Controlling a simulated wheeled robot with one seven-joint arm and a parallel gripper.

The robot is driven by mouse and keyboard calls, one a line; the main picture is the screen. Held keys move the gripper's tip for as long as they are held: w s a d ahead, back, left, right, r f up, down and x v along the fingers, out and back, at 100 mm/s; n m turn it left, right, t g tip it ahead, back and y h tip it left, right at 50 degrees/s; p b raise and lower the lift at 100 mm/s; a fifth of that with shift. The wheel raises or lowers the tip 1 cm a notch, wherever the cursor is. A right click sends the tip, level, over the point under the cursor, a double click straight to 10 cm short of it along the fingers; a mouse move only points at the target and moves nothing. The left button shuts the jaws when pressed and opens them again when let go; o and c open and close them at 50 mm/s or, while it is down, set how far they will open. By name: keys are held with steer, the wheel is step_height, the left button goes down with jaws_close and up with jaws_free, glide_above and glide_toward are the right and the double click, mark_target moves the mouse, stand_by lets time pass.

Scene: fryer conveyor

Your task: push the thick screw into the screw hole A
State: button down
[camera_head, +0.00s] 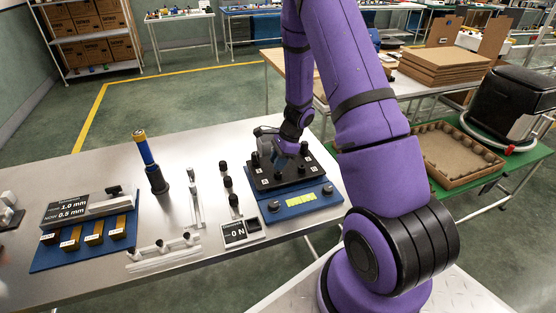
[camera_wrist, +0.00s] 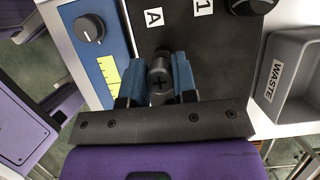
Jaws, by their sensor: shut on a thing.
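My gripper (camera_wrist: 159,78) has blue fingers shut on a thick dark screw (camera_wrist: 158,88) with a cross-slotted head, seen from above. The screw is over the black plate (camera_wrist: 212,60), just below the label "A" (camera_wrist: 153,17) in the wrist view. The hole itself is hidden by the screw and fingers, so I cannot tell whether the tip is in it. In the head view my gripper (camera_head: 282,160) is low over the black plate (camera_head: 291,178) on the blue base; the screw cannot be made out there.
The blue base has a knob (camera_wrist: 90,28) and a yellow-green display (camera_wrist: 108,76). A grey waste bin (camera_wrist: 284,85) stands beside the plate.

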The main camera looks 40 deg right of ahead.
steer(key=shift+f, duration=0.55)
steer(key=c, duration=0.8)
jaws_free()
steer(key=shift+v, duration=3.05)
steer(key=v, duration=1)
steer(key=shift+s+d+r, duration=0.1)
steer(key=shift+d+r, duration=0.05)
steer(key=shift+r, duration=0.2)
